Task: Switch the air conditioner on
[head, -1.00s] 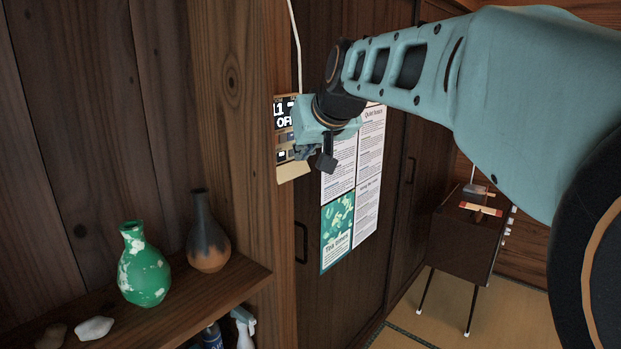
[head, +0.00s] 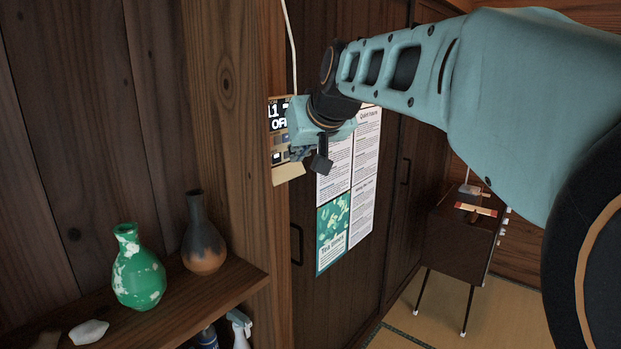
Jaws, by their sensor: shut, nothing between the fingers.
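My gripper (head: 306,158) is at the panel's right side, close in front of the button area. I cannot tell whether it touches the panel. Its fingers are shut and hold nothing.
A white cord (head: 292,50) runs up from the panel. Posters (head: 347,185) hang on the dark doors behind my gripper. At lower left, a wooden shelf (head: 235,288) bears a green vase (head: 138,272) and a dark brown vase (head: 204,240). A dark cabinet (head: 462,245) stands at right.

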